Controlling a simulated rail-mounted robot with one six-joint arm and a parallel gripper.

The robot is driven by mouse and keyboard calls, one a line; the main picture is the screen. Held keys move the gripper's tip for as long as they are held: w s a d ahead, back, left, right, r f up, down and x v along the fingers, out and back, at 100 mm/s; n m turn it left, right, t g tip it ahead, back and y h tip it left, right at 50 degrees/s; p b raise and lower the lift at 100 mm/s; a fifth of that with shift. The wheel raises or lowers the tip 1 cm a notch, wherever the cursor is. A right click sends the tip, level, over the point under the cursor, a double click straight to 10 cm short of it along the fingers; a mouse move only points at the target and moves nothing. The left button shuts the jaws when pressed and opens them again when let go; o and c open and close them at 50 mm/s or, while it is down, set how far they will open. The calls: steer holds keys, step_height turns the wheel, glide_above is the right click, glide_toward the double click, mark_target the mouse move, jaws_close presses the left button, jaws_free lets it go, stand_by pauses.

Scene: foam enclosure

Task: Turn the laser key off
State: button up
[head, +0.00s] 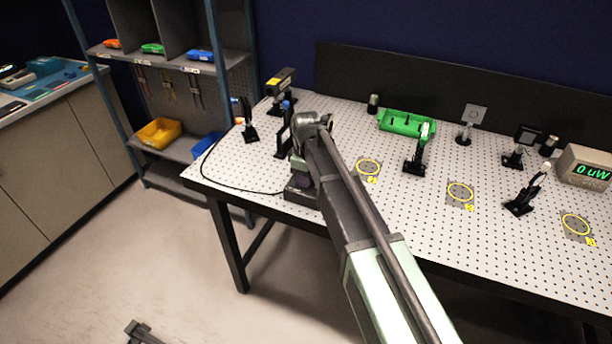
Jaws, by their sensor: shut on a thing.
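My arm reaches in from the lower right to the left part of the perforated optical table (250,171). My gripper (301,174) points down at a dark box (299,194) near the table's front edge, which appears to be the laser's key box. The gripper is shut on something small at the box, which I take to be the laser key. The key itself and its angle are hidden behind the gripper and wrist. The laser (280,82), a dark block with a yellow label, seems to stand on a mount at the back left.
Posts with optics stand close left of my wrist, one with a blue top (246,120). A black cable (222,181) loops along the left edge.

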stand_by(0.3)
steer(key=o, duration=0.9)
steer(key=shift+o, duration=0.2)
steer(key=shift+r, duration=0.1)
step_height(320, 180, up, 11)
steer(key=p, duration=1.1)
steer(key=shift+f, duration=0.2)
